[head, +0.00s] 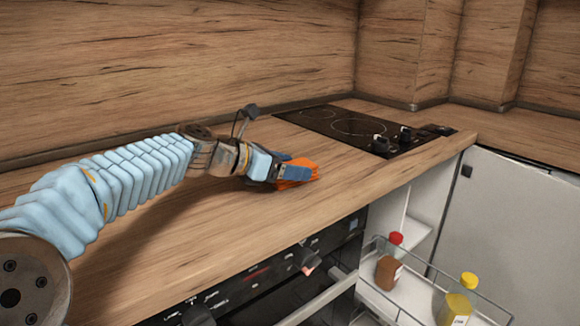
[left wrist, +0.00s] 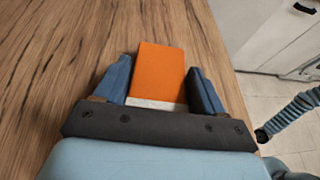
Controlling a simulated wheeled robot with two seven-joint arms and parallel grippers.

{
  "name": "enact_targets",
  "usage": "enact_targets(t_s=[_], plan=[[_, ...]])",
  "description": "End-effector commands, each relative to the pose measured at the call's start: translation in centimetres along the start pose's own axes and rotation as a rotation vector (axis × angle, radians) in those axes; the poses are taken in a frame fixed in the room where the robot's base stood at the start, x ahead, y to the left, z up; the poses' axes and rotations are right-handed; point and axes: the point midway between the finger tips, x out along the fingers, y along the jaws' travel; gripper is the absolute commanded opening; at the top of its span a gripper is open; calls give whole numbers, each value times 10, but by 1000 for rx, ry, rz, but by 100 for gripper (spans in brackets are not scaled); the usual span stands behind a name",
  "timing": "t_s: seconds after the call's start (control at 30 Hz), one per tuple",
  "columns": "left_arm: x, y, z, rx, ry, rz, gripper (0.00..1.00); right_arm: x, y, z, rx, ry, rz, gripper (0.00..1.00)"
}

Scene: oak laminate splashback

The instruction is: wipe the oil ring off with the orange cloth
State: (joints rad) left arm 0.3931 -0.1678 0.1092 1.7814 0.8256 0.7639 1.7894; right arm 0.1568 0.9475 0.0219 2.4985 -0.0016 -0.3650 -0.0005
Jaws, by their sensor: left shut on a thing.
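The orange cloth (head: 297,172) is at the wooden worktop, left of the hob. It looks like a folded block with a pale strip at its near end. My left gripper (head: 277,171) is shut on it, low over the worktop; I cannot tell for sure whether the cloth touches the wood. In the left wrist view the cloth (left wrist: 158,72) sits between the two blue fingers of my left gripper (left wrist: 160,92). No oil ring can be made out in either view; it may be under the cloth or gripper.
A black hob (head: 352,128) with knobs lies to the right on the worktop (head: 200,240). Below the front edge are an oven panel (head: 255,280) and a pulled-out wire rack (head: 400,300) with a red-capped bottle (head: 389,272) and a yellow-capped bottle (head: 457,304). A white door (head: 520,215) stands right.

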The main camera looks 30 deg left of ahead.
Motion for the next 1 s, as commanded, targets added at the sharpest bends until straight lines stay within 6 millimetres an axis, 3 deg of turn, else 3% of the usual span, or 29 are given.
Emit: enact_targets(t_s=[1.0], plan=[[0, 46, -2, -1, 1, 3, 40, -1, 0, 0, 0, 0, 0, 43]])
